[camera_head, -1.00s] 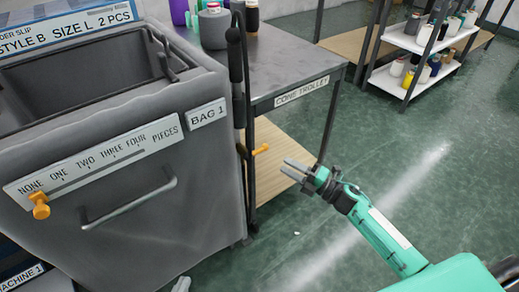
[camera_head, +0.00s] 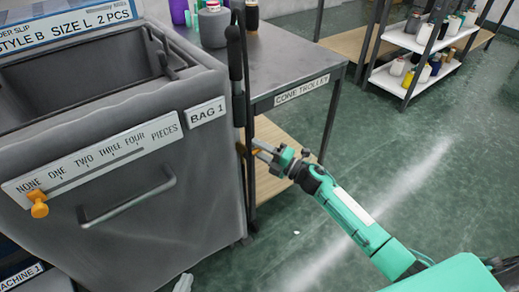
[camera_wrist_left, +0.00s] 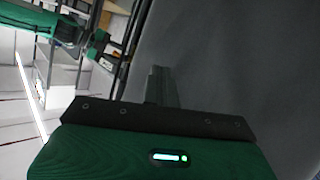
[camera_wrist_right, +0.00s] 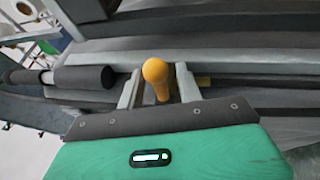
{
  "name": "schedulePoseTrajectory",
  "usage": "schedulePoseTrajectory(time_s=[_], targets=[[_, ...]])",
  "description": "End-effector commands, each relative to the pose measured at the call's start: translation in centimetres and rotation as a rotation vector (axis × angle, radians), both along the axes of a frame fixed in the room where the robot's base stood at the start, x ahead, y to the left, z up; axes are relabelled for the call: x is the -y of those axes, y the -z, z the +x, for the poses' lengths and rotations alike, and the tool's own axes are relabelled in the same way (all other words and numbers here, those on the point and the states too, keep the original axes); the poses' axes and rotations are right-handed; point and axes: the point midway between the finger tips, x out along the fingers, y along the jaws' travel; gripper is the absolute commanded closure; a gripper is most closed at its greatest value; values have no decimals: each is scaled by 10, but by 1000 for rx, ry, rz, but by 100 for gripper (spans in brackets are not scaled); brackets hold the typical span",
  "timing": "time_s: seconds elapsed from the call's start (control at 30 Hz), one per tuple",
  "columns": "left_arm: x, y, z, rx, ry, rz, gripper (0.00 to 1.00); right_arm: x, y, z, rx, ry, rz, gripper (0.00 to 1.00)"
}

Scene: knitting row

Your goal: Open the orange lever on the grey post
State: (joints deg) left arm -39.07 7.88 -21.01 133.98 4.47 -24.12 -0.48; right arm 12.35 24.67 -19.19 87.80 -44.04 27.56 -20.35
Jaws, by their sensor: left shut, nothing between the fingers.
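The orange lever (camera_head: 256,151) sticks out from the dark grey post (camera_head: 238,100) beside the bag bin. My right gripper (camera_head: 260,150) is at the lever, with its fingers partly covering it. In the right wrist view the lever's rounded end (camera_wrist_right: 155,72) sits between the two spread fingers (camera_wrist_right: 158,88), with a gap visible on the left.
The grey bin (camera_head: 120,230) with a handle (camera_head: 130,203) and an orange slider (camera_head: 38,205) stands at left. The cone trolley (camera_head: 290,75) stands right behind the post. A white shelf rack (camera_head: 415,75) is at the far right.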

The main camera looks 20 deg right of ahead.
Motion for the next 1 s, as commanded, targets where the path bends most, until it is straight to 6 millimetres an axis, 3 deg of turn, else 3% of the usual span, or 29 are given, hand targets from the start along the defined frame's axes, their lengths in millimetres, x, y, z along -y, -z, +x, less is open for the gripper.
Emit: schedulePoseTrajectory(time_s=[0.03, 0.17, 0.2, 0.77, 1.0], targets=[[0, 0, 0, -1, 0, 0, 100, 0, 0, 0, 0, 0, 0, 72], [0, 0, 0, -2, 0, 1, 100, 0, 0, 0, 0, 0, 0, 98], [0, 1, -1, -2, 0, 1, 100, 0, 0, 0, 0, 0, 0, 100], [6, 1, -3, 49, 1, -34, 100, 0, 7, 0, -41, 1, 110, 100], [-1, -29, 18, 207, -34, -70, 100, -2, 16, -1, -107, 1, 294, 100]])
